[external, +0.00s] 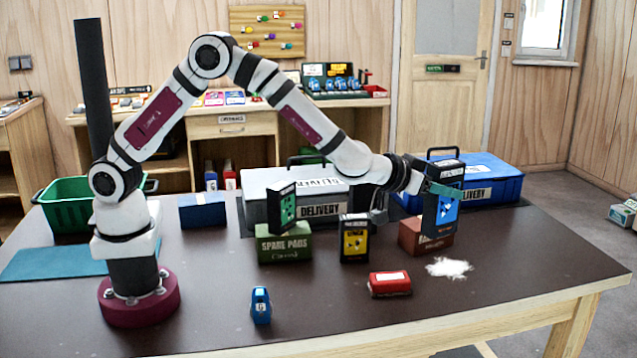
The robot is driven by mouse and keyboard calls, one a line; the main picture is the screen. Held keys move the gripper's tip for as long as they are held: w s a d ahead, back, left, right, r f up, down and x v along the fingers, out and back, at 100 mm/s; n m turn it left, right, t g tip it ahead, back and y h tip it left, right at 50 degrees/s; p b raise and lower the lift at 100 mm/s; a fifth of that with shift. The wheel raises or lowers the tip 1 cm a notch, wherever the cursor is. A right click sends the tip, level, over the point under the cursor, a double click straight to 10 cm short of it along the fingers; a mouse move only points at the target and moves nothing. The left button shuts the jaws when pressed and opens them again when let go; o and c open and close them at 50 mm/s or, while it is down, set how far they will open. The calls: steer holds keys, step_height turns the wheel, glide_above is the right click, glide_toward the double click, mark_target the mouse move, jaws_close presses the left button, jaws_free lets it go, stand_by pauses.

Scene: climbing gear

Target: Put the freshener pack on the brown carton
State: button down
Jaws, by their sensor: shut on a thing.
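My gripper (443,191) is shut on a black and blue pack (440,214), which stands upright in it. This is probably the freshener pack, but its label is too small to read. The brown carton (411,237) sits on the table at the right, partly hidden behind the held pack. The lower part of the pack overlaps the carton's right side in this view. I cannot tell whether they touch.
A black and yellow pack (354,241) stands left of the carton. A black and green pack (281,208) is on a green box (284,246). A red box (390,284), white powder (449,267) and a small blue item (261,305) lie in front. Grey (262,207) and blue (508,188) cases stand behind.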

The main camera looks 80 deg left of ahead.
steer(key=a+r+n+y, duration=0.2)
steer(key=a+r, duration=0.1)
steer(key=a, duration=0.5)
steer(key=shift+g, duration=0.4)
steer(key=w+a+f, duration=0.1)
steer(key=a+f, duration=0.2)
steer(key=w+a+f, duration=0.2)
steer(key=a+f, duration=0.2)
steer(key=w+a+f, duration=0.1)
steer(key=a+f, duration=0.2)
steer(key=a, duration=0.1)
steer(key=shift+w+f, duration=0.2)
steer(key=shift+w, duration=0.1)
steer(key=shift+c, duration=2.2)
jaws_free()
steer(key=shift+f, duration=0.15)
